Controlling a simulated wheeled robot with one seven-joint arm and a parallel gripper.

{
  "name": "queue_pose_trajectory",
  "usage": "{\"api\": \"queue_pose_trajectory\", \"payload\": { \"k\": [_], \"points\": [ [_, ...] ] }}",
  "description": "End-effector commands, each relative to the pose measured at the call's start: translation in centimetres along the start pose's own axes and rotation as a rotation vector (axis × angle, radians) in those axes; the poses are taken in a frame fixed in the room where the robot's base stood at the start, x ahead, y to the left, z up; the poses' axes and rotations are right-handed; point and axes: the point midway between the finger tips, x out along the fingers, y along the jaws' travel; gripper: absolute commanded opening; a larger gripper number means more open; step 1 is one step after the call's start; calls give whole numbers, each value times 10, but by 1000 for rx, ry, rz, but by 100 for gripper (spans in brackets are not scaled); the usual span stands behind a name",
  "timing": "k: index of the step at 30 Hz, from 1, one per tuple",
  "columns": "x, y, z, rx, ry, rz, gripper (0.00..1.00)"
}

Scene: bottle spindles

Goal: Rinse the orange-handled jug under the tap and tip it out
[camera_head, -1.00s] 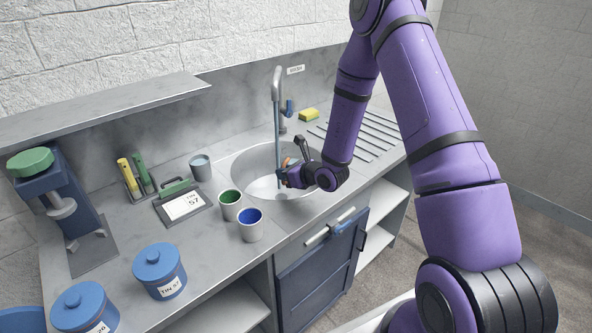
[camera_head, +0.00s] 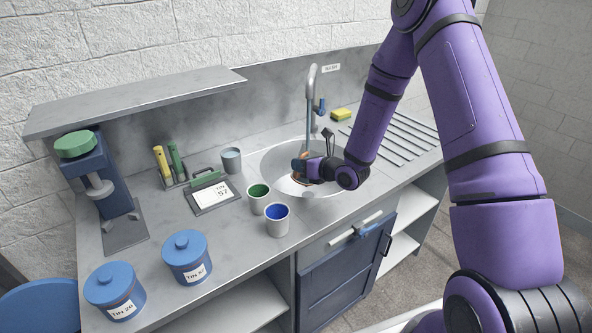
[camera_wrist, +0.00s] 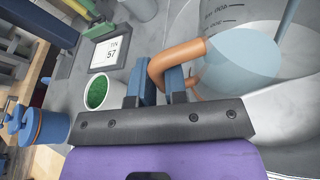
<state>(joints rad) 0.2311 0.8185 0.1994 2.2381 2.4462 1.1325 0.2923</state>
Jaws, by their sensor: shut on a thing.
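My gripper (camera_wrist: 160,82) is shut on the orange handle (camera_wrist: 178,58) of a clear jug (camera_wrist: 255,55) with dark markings. The jug looks pale blue inside; how much water it holds is unclear. In the head view my gripper (camera_head: 308,168) is over the sink (camera_head: 275,160), and the jug is small and mostly hidden there. The tap (camera_head: 312,85) stands behind the sink with a blue lever. A thin blue stream (camera_head: 307,125) runs down from it to the jug and gripper. It also shows at the wrist view's upper right (camera_wrist: 287,20). I cannot tell the jug's exact tilt.
A green-filled cup (camera_head: 258,203), a blue-filled cup (camera_head: 277,225) and a grey cup (camera_head: 231,160) stand left of the sink. Blue tins (camera_head: 187,262) stand front left. A sponge (camera_head: 341,114) and ribbed drainer (camera_head: 395,140) lie right.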

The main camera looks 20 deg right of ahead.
Motion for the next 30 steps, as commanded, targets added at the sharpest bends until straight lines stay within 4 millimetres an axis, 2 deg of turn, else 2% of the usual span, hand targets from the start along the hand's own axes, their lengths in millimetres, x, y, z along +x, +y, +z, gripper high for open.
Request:
{"api": "queue_pose_trajectory", "payload": {
  "k": [24,30],
  "points": [
    [-29,-31,46,286,-96,121,0],
    [-29,-30,46,293,-97,124,0]
  ]
}}
